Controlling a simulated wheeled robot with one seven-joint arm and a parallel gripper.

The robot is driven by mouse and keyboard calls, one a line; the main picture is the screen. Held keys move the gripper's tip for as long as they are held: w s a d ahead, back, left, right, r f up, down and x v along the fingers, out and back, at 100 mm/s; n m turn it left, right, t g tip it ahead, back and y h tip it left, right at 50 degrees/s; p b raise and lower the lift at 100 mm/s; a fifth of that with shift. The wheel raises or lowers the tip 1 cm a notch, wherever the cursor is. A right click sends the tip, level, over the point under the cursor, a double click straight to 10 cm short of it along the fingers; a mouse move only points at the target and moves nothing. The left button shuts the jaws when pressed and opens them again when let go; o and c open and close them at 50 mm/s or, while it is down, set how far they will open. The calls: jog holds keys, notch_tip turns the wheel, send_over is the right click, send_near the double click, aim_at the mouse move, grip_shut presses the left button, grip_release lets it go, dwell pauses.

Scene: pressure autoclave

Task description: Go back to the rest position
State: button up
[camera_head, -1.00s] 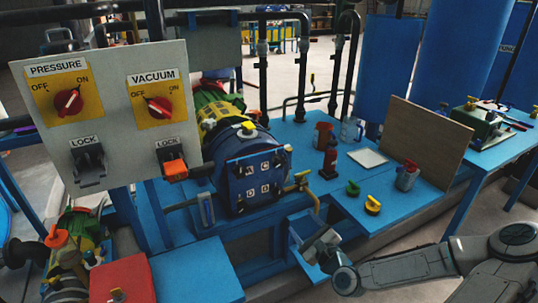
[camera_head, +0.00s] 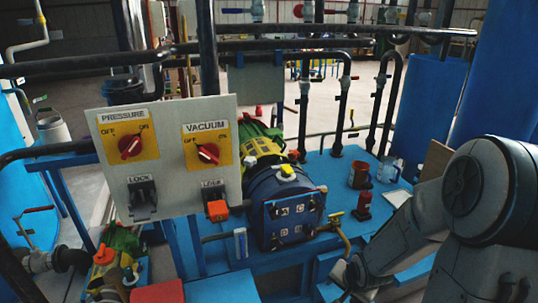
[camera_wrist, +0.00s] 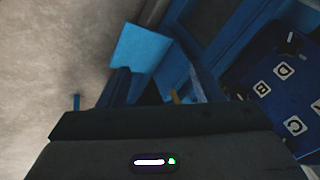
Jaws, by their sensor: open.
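My arm comes in from the right of the head view, bent, with its elbow large at the right edge. Its end, at the bottom middle, is partly cut off. In the wrist view my gripper (camera_wrist: 160,86) is open, with its two dark fingers apart and nothing between them. Beyond the fingers are a blue flat surface (camera_wrist: 140,48) and the grey floor (camera_wrist: 50,60). The blue vessel door with lettered tiles shows at the right of the wrist view (camera_wrist: 275,95) and in the head view (camera_head: 294,217).
A panel (camera_head: 170,155) with pressure and vacuum knobs stands left of the blue vessel. A red box (camera_head: 157,292) is below it. On the blue bench stand a red bottle (camera_head: 363,207) and mugs (camera_head: 359,175). Dark pipes (camera_head: 240,46) cross above.

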jog(key=s+a+r+n+p, duration=0.1)
jog(key=s+r, duration=0.3)
jog(key=r, duration=0.4)
jog(key=s+a+r+n+g+p, duration=0.1)
jog(key=s+a+r+n+p, duration=0.1)
jog(key=r, duration=0.7)
jog(key=s+a+r+n+p, duration=0.1)
jog(key=s+r+n+p, duration=0.2)
jog(key=s+r, duration=0.5)
jog(key=shift+s+a+r+n+g+h, duration=0.2)
jog(key=shift+a+r+n+g+h, duration=0.15)
jog(key=shift+n, duration=0.45)
